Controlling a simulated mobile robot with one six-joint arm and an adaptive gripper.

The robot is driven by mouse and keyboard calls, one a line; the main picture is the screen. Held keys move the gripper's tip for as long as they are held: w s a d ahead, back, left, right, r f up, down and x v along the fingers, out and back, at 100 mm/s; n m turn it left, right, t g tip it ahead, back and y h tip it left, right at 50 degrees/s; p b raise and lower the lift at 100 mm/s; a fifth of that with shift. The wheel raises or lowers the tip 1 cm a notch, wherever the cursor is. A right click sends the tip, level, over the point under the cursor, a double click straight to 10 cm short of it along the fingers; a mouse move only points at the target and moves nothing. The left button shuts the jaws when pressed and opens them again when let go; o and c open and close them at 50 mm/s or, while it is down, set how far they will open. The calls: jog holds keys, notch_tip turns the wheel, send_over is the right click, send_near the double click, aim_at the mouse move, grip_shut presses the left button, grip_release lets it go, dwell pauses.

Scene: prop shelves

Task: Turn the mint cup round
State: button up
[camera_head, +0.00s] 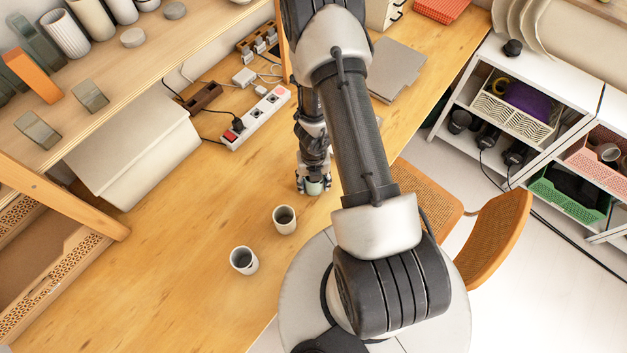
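The mint cup (315,188) stands on the wooden table, a small pale green patch showing under my gripper. My gripper (314,184) points down at it, with fingertips at its left and right sides. Most of the cup is hidden by the gripper. Whether the fingers touch it or are just around it is too small to tell.
Two white cups with dark insides stand nearby, one (285,219) close at the lower left and one (244,260) farther off. A power strip (256,118) lies behind. A woven chair (490,238) stands at the right.

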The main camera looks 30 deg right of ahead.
jog(key=shift+f, duration=0.1)
jog(key=o, duration=1.2)
jog(key=shift+o, duration=0.2)
